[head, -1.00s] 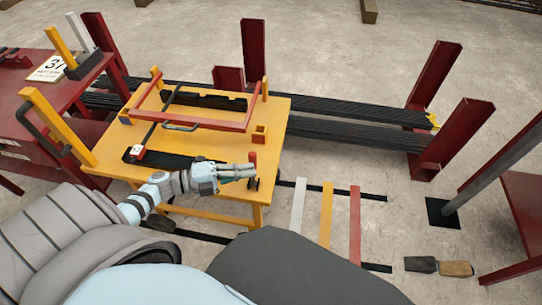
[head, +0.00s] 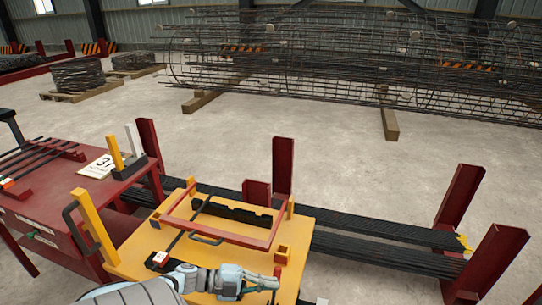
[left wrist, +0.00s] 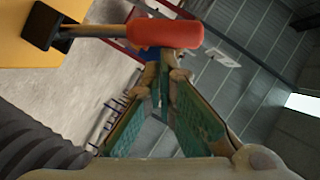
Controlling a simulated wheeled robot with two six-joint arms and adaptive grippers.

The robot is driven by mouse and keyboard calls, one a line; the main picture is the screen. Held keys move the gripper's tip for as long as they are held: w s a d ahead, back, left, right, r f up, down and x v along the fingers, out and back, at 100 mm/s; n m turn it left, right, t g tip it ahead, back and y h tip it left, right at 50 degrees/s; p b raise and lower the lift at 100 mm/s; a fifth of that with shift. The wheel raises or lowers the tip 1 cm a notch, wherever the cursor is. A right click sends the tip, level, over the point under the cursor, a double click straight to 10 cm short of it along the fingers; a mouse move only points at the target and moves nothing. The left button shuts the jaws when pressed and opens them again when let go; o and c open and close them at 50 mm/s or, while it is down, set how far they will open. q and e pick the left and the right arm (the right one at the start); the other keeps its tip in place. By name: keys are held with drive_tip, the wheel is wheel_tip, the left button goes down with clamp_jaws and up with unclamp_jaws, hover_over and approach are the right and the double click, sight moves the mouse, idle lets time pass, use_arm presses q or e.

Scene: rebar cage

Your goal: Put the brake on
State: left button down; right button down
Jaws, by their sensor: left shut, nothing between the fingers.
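The yellow cart (head: 135,255) stands in the lower middle of the head view, and its yellow side shows at the top left of the left wrist view (left wrist: 85,12). A brake lever with a rounded red handle (left wrist: 165,34) sticks out from a black bracket (left wrist: 47,25) on the cart. My left gripper (head: 270,284) is at the cart's right front edge, beside the lever's red end. Its fingers (left wrist: 168,74) are shut and empty, with the tips close to the red handle. I cannot tell whether they touch it. My right gripper is out of view.
A red frame (head: 225,238) and a black lever lie over the cart top. A red table (head: 45,215) adjoins on the left. Red posts (head: 283,165) and long dark bars (head: 385,238) stand behind. Open concrete floor lies beyond, before a large rebar cage (head: 350,60).

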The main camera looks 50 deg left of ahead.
use_arm(q)
drive_tip(key=s+a+r+p, duration=0.2)
drive_tip(key=s+r+p, duration=0.2)
drive_tip(key=s, duration=0.6)
drive_tip(key=shift+s+a, duration=0.3)
drive_tip(key=shift+a, duration=0.1)
drive_tip(key=shift+f, duration=0.1)
